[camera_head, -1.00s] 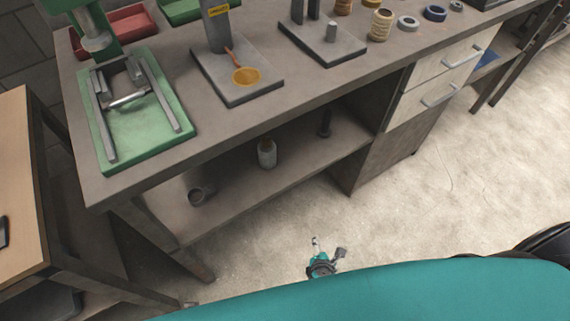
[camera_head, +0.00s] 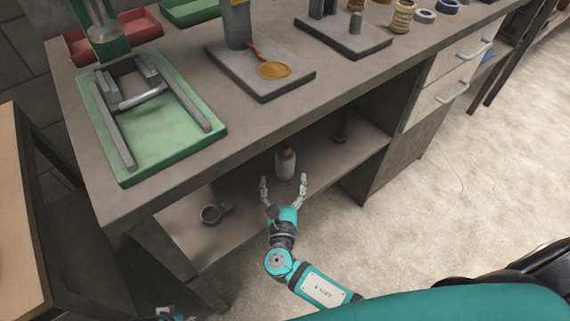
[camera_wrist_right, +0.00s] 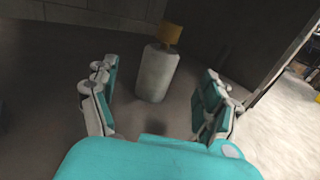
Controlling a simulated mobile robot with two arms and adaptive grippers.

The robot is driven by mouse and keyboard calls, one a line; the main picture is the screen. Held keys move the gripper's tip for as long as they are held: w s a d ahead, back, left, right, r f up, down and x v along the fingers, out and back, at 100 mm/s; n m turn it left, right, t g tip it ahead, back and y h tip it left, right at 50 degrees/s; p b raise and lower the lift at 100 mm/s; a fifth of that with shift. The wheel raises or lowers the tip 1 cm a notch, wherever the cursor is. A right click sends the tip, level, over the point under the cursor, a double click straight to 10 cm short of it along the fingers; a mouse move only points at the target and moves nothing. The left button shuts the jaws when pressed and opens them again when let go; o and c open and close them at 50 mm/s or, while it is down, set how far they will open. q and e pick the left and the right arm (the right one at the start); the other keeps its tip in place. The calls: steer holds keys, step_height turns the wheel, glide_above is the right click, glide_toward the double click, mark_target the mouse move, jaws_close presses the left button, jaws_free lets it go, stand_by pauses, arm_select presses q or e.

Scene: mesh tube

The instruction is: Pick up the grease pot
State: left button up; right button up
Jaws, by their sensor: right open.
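The grease pot, a pale grey cylinder with an ochre top (camera_head: 286,164), stands upright on the lower shelf under the workbench. In the right wrist view the pot (camera_wrist_right: 157,76) stands ahead, a little above the picture's middle. My right gripper (camera_head: 284,186) is open and points at the pot from the front. Its fingers are spread to the left and right of the pot in the wrist view, and nothing is between the pads at the palm. A bit of my left gripper (camera_head: 172,314) shows at the bottom edge; its fingers are too cut off to read.
The worktop (camera_head: 190,165) overhangs the lower shelf (camera_head: 244,199). A dark grey ring-like part (camera_head: 213,214) lies on the shelf left of the pot, and a dark upright part (camera_head: 340,127) stands to its right. A drawer cabinet (camera_head: 400,150) closes the right side.

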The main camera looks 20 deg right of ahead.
mark_target(285, 164)
steer(key=x, duration=0.4)
steer(key=shift+w+d, duration=0.15)
steer(key=shift+w, duration=0.2)
steer(key=b+x, duration=0.1)
steer(key=x, duration=0.3)
steer(key=shift+w+d, duration=0.15)
steer(key=shift+w, duration=0.05)
arm_select(q)
step_height(285, 164, up, 4)
steer(key=shift+w, duration=0.15)
arm_select(e)
steer(key=c, duration=1.4)
steer(key=shift+c, duration=0.6)
steer(key=shift+r, duration=0.1)
steer(key=shift+r, duration=0.15)
